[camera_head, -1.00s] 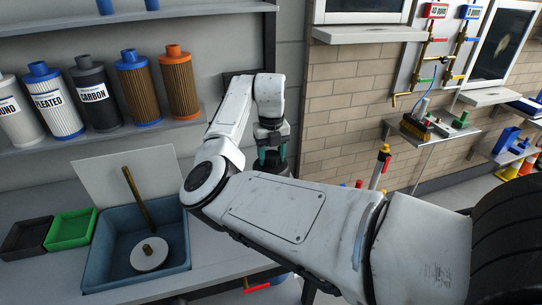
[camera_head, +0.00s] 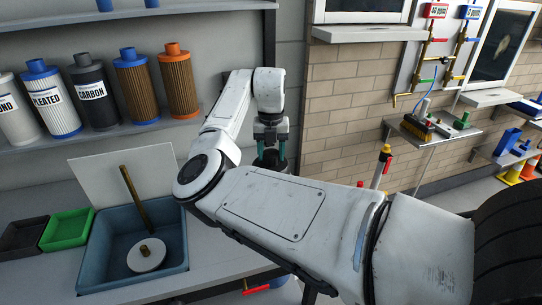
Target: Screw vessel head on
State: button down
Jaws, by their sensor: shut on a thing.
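My gripper (camera_head: 271,148), with teal fingers pointing down, is at the right end of the counter, below the shelf's right end. Its fingers are shut on a dark round piece (camera_head: 270,162), which looks like the vessel head. My own arm covers the area below and in front of it, so the vessel body under the head cannot be made out. I cannot tell whether the head touches anything below.
A blue basin (camera_head: 95,255) on the counter holds a white disc (camera_head: 146,256) and a brass rod (camera_head: 134,196). Green (camera_head: 67,229) and black (camera_head: 24,235) trays stand left of it. Several filter cartridges (camera_head: 88,92) line the shelf above. A brick wall is at right.

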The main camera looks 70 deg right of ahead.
jog(key=shift+r+m+b, duration=0.25)
jog(key=shift+m+b, duration=0.15)
jog(key=shift+b, duration=0.65)
jog(key=c, duration=0.8)
grip_release()
jog(key=o, duration=0.5)
jog(key=shift+f, duration=0.2)
jog(key=shift+c, duration=0.2)
notch_tip(320, 180, up, 11)
jog(key=shift+b, duration=0.3)
jog(key=shift+f, duration=0.1)
